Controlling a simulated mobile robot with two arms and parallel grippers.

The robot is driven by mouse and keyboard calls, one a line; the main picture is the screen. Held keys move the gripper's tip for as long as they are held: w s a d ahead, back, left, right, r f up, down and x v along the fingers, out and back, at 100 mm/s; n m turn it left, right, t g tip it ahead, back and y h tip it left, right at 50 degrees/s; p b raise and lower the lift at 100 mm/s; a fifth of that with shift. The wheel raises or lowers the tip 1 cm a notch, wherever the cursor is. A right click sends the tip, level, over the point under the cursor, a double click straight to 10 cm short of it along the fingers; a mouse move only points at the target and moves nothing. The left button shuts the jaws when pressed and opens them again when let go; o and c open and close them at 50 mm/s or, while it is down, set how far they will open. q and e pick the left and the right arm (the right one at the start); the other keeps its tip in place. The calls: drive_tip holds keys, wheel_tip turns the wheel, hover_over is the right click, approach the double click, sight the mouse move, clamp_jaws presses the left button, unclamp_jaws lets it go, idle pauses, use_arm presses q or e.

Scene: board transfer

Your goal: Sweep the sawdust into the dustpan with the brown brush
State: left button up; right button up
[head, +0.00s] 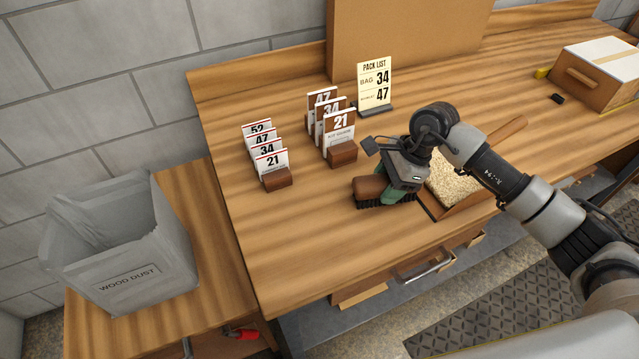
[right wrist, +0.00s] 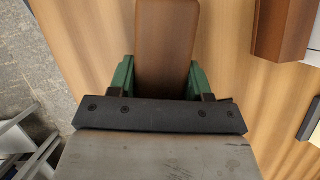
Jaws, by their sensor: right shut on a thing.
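The brown brush (head: 369,188) is held just above or on the wooden bench, its dark bristles facing down; I cannot tell whether they touch. My right gripper (head: 392,192) is shut on it, with green fingers on both sides of its brown block (right wrist: 165,45) in the right wrist view. Pale sawdust (head: 450,181) lies in a heap inside a brown wooden-edged pan or tray (head: 430,208), just right of the gripper and partly hidden by my right arm. I cannot tell for sure that this is the dustpan. My left gripper is out of view.
Several white number cards (head: 270,160) and brown number cards (head: 338,130) stand left of and behind the brush. A pack list sign (head: 375,82) stands behind. A grey wood dust bag (head: 125,265) sits on a lower left surface. A box (head: 598,75) is far right. The front-left bench is clear.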

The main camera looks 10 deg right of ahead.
drive_tip(key=r, duration=0.2)
drive_tip(key=r+p, duration=0.1)
drive_tip(key=r, duration=0.2)
drive_tip(key=r+p, duration=0.1)
drive_tip(key=r, duration=0.1)
drive_tip(key=shift+s+a+r, duration=0.15)
drive_tip(key=shift+a+r, duration=0.1)
drive_tip(key=shift+a, duration=0.15)
drive_tip(key=shift+d+r+p, duration=0.2)
drive_tip(key=shift+r+p, duration=0.1)
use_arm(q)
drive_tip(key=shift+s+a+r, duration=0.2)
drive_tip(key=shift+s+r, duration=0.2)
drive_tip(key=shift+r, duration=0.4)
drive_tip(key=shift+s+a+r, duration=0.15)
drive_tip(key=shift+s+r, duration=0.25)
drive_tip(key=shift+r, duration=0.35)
use_arm(e)
drive_tip(key=shift+a, duration=0.1)
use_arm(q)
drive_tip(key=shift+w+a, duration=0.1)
